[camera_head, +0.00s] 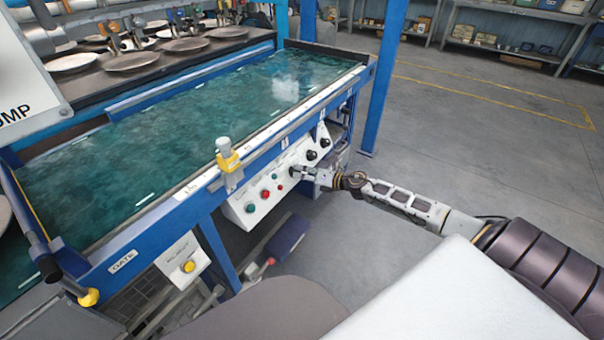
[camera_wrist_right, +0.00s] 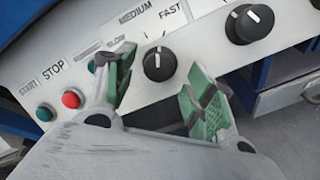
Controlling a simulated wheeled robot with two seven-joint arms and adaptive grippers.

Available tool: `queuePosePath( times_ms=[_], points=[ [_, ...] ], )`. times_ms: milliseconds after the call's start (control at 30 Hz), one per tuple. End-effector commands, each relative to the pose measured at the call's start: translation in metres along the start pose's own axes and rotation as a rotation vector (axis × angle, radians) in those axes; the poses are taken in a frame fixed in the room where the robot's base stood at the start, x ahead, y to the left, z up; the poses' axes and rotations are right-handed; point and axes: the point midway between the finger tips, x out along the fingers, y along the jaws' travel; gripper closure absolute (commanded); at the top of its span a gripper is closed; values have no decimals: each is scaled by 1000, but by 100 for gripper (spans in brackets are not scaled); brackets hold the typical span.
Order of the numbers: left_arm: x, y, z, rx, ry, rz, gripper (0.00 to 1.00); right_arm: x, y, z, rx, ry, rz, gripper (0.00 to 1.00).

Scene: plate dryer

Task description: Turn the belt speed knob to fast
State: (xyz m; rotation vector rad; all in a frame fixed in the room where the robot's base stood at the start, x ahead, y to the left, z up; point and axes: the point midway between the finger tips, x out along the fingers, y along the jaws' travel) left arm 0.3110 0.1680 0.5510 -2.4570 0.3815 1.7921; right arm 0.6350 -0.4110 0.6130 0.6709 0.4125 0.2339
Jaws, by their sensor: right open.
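The belt speed knob (camera_wrist_right: 158,64) is a black dial with a white pointer line on a white control panel (camera_wrist_right: 75,75). Labels SLOW, MEDIUM and FAST arc above it. The pointer stands roughly upright in the wrist view; I cannot tell exactly which mark it meets. My right gripper (camera_wrist_right: 158,74) is open, its green-padded fingers on either side of the knob in that view; I cannot tell whether they touch it. In the head view my right gripper (camera_head: 300,172) is at the panel's front and largely hides that knob. My left gripper is not in view.
A second black knob (camera_wrist_right: 249,23) sits right of the speed knob. A red STOP button (camera_wrist_right: 72,99) and green START button (camera_wrist_right: 45,112) are to the left. A yellow-based fixture (camera_head: 228,160) is clamped on the blue water tank's rim (camera_head: 300,112). Open floor lies right.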

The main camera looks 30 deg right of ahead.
Motion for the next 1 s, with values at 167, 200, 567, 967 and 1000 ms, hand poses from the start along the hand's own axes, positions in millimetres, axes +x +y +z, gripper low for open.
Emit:
queuePosePath(
  times_ms=[167,200,567,967,1000],
  points=[
    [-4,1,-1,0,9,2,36,10,0,0,0,-1,1,46],
    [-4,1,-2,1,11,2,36,11,0,1,0,-1,1,46],
    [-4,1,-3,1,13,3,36,18,1,0,-1,0,1,46],
    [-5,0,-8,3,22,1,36,18,1,0,0,0,1,69],
    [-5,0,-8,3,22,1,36,18,1,0,0,0,1,74]
  ],
)
